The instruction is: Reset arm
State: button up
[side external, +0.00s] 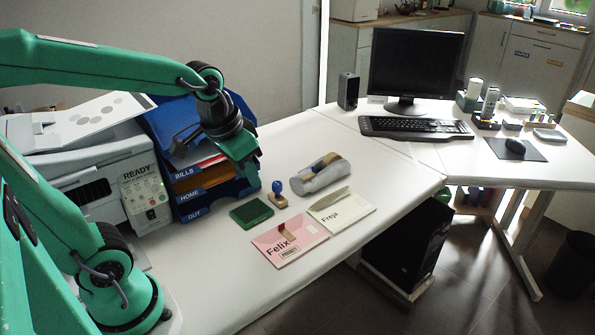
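My green arm reaches in from the left. It bends down at the wrist, in front of the blue letter tray stack (218,196). My gripper (245,172) points down at the right front of the stack, above the desk. Its fingers are small and dark against the tray, so I cannot see whether they are apart or whether anything is between them. The stack's tiers are labelled BILLS, HOME and OUT, with papers and a brown envelope in the upper ones. My arm hides part of the stack.
A pink envelope marked Felix (291,240), a cream one marked Freja (342,210), a green ink pad (251,212), a blue-knobbed stamp (276,194) and a tape dispenser (320,175) lie on the desk. A printer (148,190) stands left. The desk's front strip is clear.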

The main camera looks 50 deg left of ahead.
jog(key=s+d+r+t, duration=0.1)
jog(key=s+r+t, duration=0.1)
jog(key=s, duration=0.4)
jog(key=shift+s+r, duration=0.2)
jog(key=shift+d, duration=0.1)
dwell(0.3)
grip_shut()
jog(key=w+a+f+g, duration=0.1)
jog(key=w+f+g, duration=0.4)
jog(key=w+f, duration=1)
jog(key=shift+w+a+f+g, duration=0.2)
jog(key=shift+w+f+g, duration=0.1)
jog(key=shift+w, duration=0.5)
jog(key=shift+f, duration=0.15)
